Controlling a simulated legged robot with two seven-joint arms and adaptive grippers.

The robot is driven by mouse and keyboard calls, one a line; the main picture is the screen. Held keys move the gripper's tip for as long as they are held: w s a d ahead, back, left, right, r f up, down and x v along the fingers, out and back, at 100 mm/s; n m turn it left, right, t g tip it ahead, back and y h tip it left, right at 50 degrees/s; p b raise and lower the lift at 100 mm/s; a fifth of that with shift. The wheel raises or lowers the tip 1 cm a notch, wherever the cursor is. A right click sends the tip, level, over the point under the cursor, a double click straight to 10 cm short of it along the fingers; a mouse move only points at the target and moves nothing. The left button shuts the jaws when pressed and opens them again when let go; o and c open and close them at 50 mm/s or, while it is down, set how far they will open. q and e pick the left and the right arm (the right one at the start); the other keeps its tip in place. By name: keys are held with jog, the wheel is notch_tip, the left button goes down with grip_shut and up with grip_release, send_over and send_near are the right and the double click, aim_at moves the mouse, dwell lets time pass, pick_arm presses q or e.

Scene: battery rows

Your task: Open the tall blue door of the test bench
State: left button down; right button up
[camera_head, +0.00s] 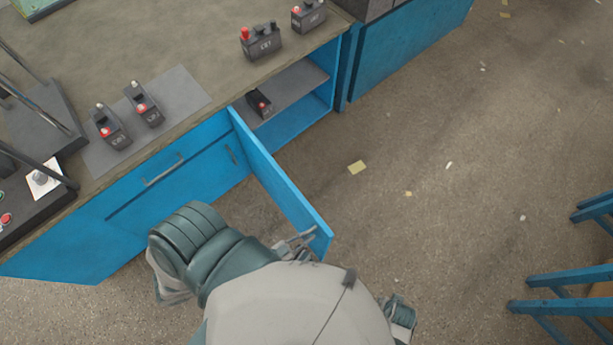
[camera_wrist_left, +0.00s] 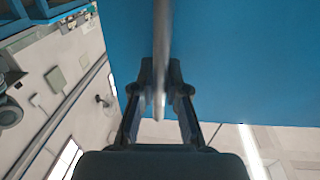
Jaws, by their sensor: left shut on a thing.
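The tall blue door (camera_head: 277,188) of the test bench stands swung out from the bench front, its free edge toward me. Behind it the blue cabinet is open, with a grey shelf (camera_head: 290,92) inside. My left gripper (camera_head: 298,246) is at the door's free end, partly hidden behind my arm. In the left wrist view, my left gripper (camera_wrist_left: 160,82) is shut on a grey bar handle (camera_wrist_left: 161,35), in front of the blue door panel (camera_wrist_left: 240,60). My right gripper is not clearly in view.
A battery (camera_head: 259,104) with a red terminal sits on the shelf. Several more batteries stand on the bench top (camera_head: 190,45). A drawer handle (camera_head: 163,170) is left of the door. A blue frame (camera_head: 565,278) stands at right. The floor between is mostly clear.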

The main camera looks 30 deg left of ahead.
pick_arm(q)
jog(key=shift+s+f, duration=0.15)
jog(key=c, duration=1.2)
grip_release()
jog(key=v, duration=1.2)
jog(key=shift+a, duration=0.1)
